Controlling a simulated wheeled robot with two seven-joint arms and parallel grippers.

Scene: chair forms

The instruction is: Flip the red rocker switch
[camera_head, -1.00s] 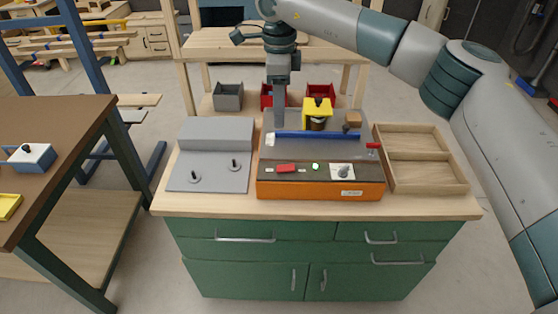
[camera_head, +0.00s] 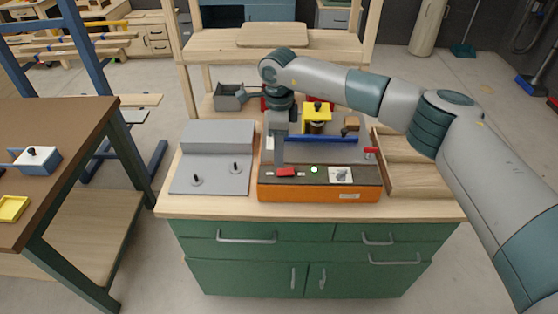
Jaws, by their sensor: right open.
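The red rocker switch (camera_head: 287,172) sits at the left of the dark top panel of an orange control box (camera_head: 310,192) on the workbench. My right gripper (camera_head: 279,166) points straight down from above. Its fingertips are at the left end of the switch and hide a little of that end. I cannot tell whether they touch it. The two fingers overlap from this angle, and nothing shows held between them. A lit green lamp (camera_head: 314,169) and a knob on a white plate (camera_head: 341,175) lie to the right of the switch. My left gripper is not in view.
A blue bar (camera_head: 320,139) runs behind the panel. A yellow-topped part (camera_head: 317,110) stands further back. A grey fixture with two pegs (camera_head: 212,181) is left of the box. A wooden tray (camera_head: 420,181) is at the right, partly behind my arm.

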